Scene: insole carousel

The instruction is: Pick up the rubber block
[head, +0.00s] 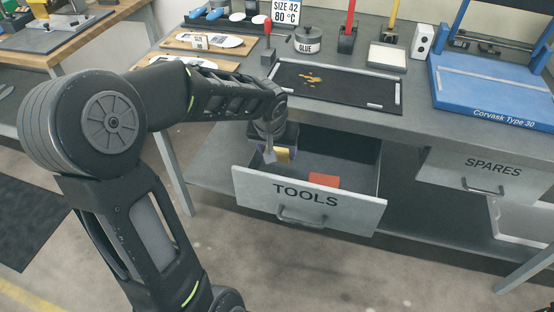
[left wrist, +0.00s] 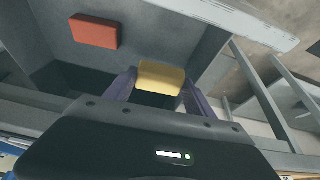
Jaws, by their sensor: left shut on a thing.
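My left gripper (head: 281,153) is at the left end of the open TOOLS drawer (head: 352,214). In the left wrist view its two purple fingers (left wrist: 158,80) are on either side of a yellow block (left wrist: 161,76) and shut on it. The yellow block also shows in part under the gripper in the head view (head: 284,156). A red-orange block (head: 323,180) lies apart on the drawer floor; it also shows in the left wrist view (left wrist: 95,31). Which block is rubber I cannot tell by sight. My right gripper is not in view.
The drawer's walls and front stand close around the gripper. Above it, the bench holds a black mat tray (head: 330,88), a GLUE pot (head: 307,40) and a blue press (head: 490,95). The SPARES drawer (head: 470,178) is at the right.

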